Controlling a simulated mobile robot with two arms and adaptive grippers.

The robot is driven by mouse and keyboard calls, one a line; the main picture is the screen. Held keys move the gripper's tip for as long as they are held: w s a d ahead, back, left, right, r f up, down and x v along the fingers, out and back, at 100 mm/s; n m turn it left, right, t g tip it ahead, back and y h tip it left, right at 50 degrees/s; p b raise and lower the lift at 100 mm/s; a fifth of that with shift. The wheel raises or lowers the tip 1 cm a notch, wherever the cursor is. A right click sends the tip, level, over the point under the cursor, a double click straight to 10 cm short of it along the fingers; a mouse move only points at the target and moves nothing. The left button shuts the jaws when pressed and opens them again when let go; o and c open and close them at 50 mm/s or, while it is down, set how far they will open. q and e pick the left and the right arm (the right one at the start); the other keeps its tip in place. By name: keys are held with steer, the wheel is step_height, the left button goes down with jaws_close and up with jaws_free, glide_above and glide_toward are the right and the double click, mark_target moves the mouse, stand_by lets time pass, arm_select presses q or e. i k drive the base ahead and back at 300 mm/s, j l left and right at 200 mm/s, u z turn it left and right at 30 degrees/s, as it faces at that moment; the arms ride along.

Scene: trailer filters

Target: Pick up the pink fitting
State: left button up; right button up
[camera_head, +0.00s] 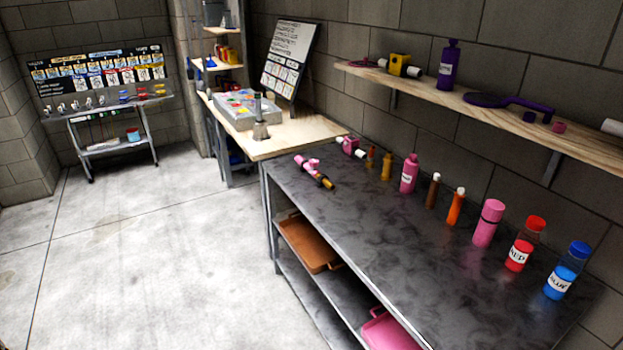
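A small pink fitting (308,162) lies at the far left end of the dark worktop (400,240). It lies just behind a dark and yellow rod-like tool (322,180), and I cannot tell whether they touch. Another pink piece (351,146), block-like with a white end, sits at the worktop's far back corner near the wall. A small magenta piece (558,127) lies on the wooden wall shelf (500,105). Neither of my grippers shows in the head view.
Several bottles stand along the worktop's back, including a pink bottle (409,174), a red one (524,245) and a blue one (567,270). A wooden table (285,142) adjoins the far end. The concrete floor (150,260) at left is clear.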

mark_target(322, 180)
steer(key=i+j+z, duration=0.15)
steer(key=i, duration=0.35)
steer(key=i+j+z, duration=0.15)
steer(key=i+j, duration=0.3)
